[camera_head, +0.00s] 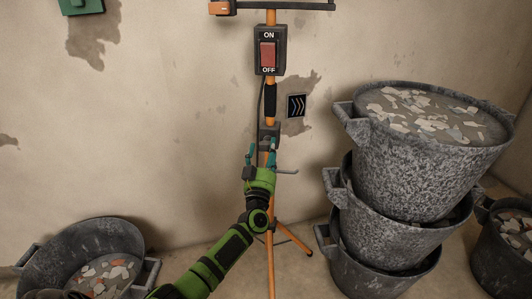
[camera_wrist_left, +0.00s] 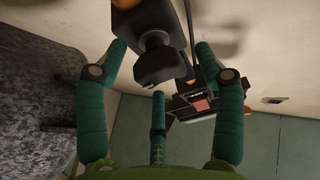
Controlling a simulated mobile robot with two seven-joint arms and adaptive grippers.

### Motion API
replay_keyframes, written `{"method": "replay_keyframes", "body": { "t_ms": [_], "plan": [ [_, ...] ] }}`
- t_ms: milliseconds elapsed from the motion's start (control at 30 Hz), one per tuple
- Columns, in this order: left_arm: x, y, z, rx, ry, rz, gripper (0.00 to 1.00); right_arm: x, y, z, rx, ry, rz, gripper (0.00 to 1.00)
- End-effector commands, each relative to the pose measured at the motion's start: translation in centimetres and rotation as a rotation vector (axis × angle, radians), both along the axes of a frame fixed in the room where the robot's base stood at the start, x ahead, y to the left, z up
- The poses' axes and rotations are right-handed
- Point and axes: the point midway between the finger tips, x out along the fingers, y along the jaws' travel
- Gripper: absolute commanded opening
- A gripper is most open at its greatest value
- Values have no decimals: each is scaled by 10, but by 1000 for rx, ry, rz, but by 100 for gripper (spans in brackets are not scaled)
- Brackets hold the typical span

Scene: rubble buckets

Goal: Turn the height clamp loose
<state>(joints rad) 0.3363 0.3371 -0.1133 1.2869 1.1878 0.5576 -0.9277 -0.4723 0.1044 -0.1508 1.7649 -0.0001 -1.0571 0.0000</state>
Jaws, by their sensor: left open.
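The height clamp (camera_head: 269,131) is a dark grey block around the orange pole of a tripod stand, below the switch box. In the left wrist view, the dark clamp and its knob (camera_wrist_left: 155,64) fill the upper middle. My left gripper (camera_head: 263,152) is open, with its teal fingers pointing up at the clamp from just below and in front. In the left wrist view, the fingers of the left gripper (camera_wrist_left: 160,65) are spread around the knob; I cannot tell whether any touches it. My right gripper is not in view.
A switch box (camera_head: 269,50) with a red ON/OFF rocker sits higher on the pole. A stack of rubble buckets (camera_head: 425,160) stands close on the right. Another bucket (camera_head: 105,240) lies at lower left. The wall behind is close; the space left of the pole is clear.

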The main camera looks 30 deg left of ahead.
Motion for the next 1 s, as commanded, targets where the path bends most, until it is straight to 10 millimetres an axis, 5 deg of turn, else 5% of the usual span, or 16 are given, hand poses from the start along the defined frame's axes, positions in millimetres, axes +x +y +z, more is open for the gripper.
{"method": "replay_keyframes", "body": {
  "t_ms": [67,200,667,1000],
  "plan": [
    [0,0,0,0,0,0,65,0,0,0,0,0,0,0],
    [0,0,0,0,0,0,9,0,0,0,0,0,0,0],
    [1,-2,2,-50,-24,-2,7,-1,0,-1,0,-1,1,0],
    [2,-5,4,-274,-126,-5,7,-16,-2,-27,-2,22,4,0]
  ]
}}
